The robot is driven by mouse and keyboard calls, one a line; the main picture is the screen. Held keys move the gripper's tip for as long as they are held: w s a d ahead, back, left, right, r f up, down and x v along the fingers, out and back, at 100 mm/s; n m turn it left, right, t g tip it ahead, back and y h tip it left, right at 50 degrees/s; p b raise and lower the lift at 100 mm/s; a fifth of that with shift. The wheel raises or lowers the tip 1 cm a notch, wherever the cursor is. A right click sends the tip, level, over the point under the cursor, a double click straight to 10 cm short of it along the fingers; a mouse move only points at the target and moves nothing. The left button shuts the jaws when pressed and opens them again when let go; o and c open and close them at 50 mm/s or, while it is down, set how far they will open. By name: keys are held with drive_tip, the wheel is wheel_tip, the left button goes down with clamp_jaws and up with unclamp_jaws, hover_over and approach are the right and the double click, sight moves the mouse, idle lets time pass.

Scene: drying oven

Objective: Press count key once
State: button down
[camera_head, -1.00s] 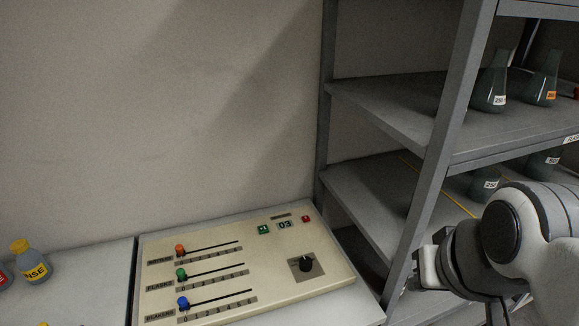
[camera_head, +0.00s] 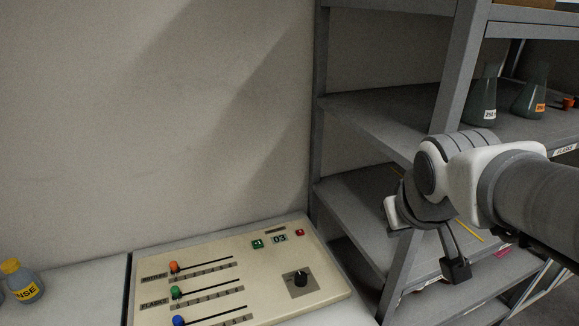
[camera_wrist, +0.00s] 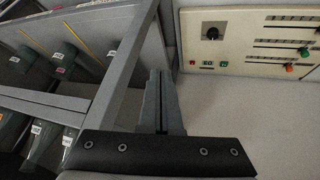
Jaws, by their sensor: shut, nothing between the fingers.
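The beige control panel (camera_head: 215,262) lies on the counter at the lower middle. On it a small green key (camera_head: 258,244), which seems marked +1, sits left of a display (camera_head: 279,238) reading 03. A red key (camera_head: 299,232) is right of the display. In the wrist view the green key (camera_wrist: 223,63), display (camera_wrist: 207,64) and red key (camera_wrist: 193,63) appear upside down. My gripper (camera_wrist: 161,76) is shut and empty, off to the side of the panel and apart from the keys. In the head view my arm is at the right, in front of the shelf.
A black knob (camera_head: 301,279) and sliders with orange (camera_head: 174,267), green (camera_head: 176,292) and blue (camera_head: 179,321) handles are on the panel. A grey shelf rack (camera_head: 455,75) with flasks (camera_head: 482,103) stands right. A yellow-labelled bottle (camera_head: 22,283) is far left.

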drive_tip(key=w+a+n+t+p, duration=0.15)
drive_tip(key=w+a+n, duration=0.3)
drive_tip(key=w, duration=0.75)
drive_tip(key=n+y+p, duration=0.5)
drive_tip(key=n+y, duration=0.1)
drive_tip(key=n, duration=0.4)
hover_over(260, 245)
wheel_tip(260, 245, down, 20)
drive_tip(key=shift+m+g, duration=0.25)
drive_tip(key=shift+g, duration=0.1)
wheel_tip(260, 245, down, 9)
drive_tip(key=b, duration=0.7)
drive_tip(key=shift+r, duration=0.15)
drive_tip(key=shift+f+b, duration=0.4)
drive_tip(key=shift+b, duration=0.2)
